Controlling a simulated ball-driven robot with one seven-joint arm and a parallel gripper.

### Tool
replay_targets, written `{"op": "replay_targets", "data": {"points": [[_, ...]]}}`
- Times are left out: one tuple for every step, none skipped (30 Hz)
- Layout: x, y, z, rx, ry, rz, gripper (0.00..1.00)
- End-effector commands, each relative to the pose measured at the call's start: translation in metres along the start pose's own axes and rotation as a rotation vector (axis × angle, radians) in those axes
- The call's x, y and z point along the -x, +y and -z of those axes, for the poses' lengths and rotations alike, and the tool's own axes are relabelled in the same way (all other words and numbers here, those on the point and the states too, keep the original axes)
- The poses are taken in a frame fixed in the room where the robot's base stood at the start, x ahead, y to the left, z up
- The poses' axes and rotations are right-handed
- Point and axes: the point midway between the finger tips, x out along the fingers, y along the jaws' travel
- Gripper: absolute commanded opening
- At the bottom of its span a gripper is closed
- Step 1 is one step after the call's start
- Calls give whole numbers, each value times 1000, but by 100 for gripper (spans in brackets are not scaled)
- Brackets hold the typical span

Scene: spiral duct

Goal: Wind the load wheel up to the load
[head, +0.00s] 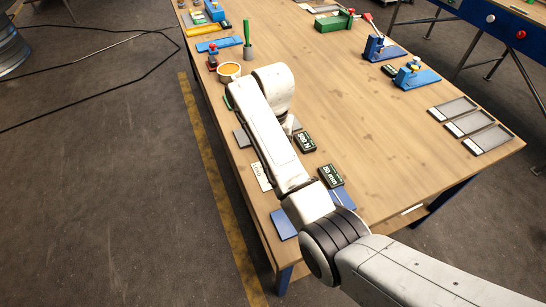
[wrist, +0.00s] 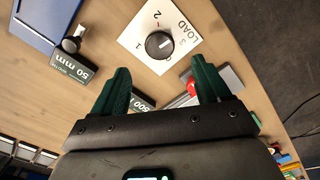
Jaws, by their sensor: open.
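The load wheel (wrist: 159,45) is a small black round knob on a white card (wrist: 180,20) printed LOAD, with numbers and a small red mark near the 2. In the head view the card (head: 261,176) shows left of my arm, and the wheel is too small or hidden to make out. My gripper (wrist: 160,65) is open, with its two green fingers spread on either side below the wheel in the wrist view. Nothing is between the fingertips, and I cannot tell their height above the card. In the head view my arm hides the gripper.
A dark 50 mm block (head: 330,175) and a 500 N block (head: 305,142) lie beside my arm. A blue plate (head: 285,224) lies at the near edge. A red piece (wrist: 192,88) on a grey plate (wrist: 228,78) is by the right finger. The table's middle is clear.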

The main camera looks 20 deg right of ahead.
Motion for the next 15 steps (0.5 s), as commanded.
{"op": "replay_targets", "data": {"points": [[7,-1,0,0,3,2,76],[12,-1,1,1,3,2,76],[16,-1,0,1,2,1,76],[19,-1,0,1,2,1,76],[22,-1,0,1,2,1,76],[25,0,0,1,1,0,76],[26,0,0,1,1,0,76],[28,0,0,1,0,0,76],[29,0,0,1,0,0,76],[29,0,0,1,0,0,76],[30,0,0,1,0,0,76],[30,0,0,1,0,0,76],[30,0,0,1,0,0,76],[30,0,0,1,0,0,76],[30,0,0,1,0,0,76]]}}
